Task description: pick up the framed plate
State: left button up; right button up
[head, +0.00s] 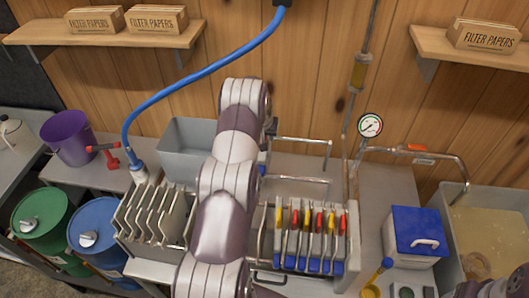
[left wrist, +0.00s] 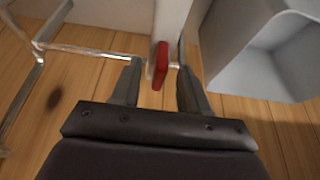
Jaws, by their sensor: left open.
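Grey plates (head: 152,215) stand in a row on the left of the press. On its right stand pale plates (head: 308,238) with yellow and red tabs on top and blue feet. I cannot tell which one is the framed plate. My left arm crosses the middle of the head view and hides the centre of the press and most of its gripper. In the left wrist view my left gripper (left wrist: 157,75) is open, its two fingers apart. A red piece (left wrist: 161,65) shows between the fingers beside a pale upright part; I cannot tell whether it lies within their reach.
A grey bin (head: 187,140) stands behind the press and also shows in the left wrist view (left wrist: 262,52). A blue hose (head: 190,76) hangs at left. A pressure gauge (head: 369,125), metal pipes and a blue-lidded box (head: 418,227) are at right.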

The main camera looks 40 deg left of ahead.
pick_arm(q)
jog(key=shift+x, duration=1.05)
jog(key=shift+w+a+f, duration=0.1)
jog(key=shift+f, duration=0.15)
jog(key=shift+r, duration=0.1)
grip_shut()
pick_arm(e)
jog(key=shift+r, duration=0.6)
